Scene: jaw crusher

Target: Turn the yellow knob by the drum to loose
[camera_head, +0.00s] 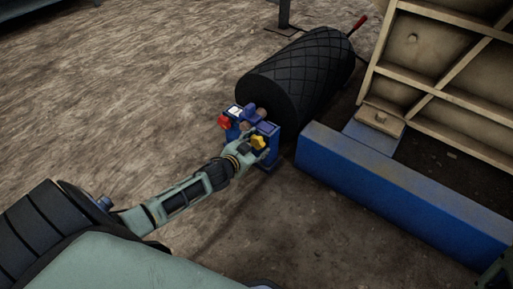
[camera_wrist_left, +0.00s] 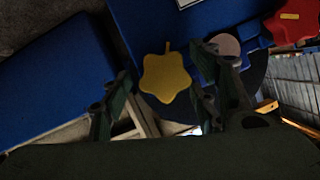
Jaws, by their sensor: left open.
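The yellow star-shaped knob (camera_head: 258,142) sits on the blue bracket (camera_head: 267,158) at the near end of the black drum (camera_head: 297,76). My left gripper (camera_head: 256,146) is at the knob, at the end of the arm from the lower left. In the left wrist view, the yellow knob (camera_wrist_left: 165,76) lies between the two open fingers (camera_wrist_left: 160,98), with no clear contact on either side. A thin yellow pointer sticks up from the knob's top edge in that view. My right gripper is not in view.
A red knob (camera_head: 223,122) sits on the same blue bracket, left of the yellow one; it also shows in the left wrist view (camera_wrist_left: 294,21). A long blue beam (camera_head: 400,195) and a tan ribbed frame (camera_head: 427,48) stand to the right. The ground on the left is clear.

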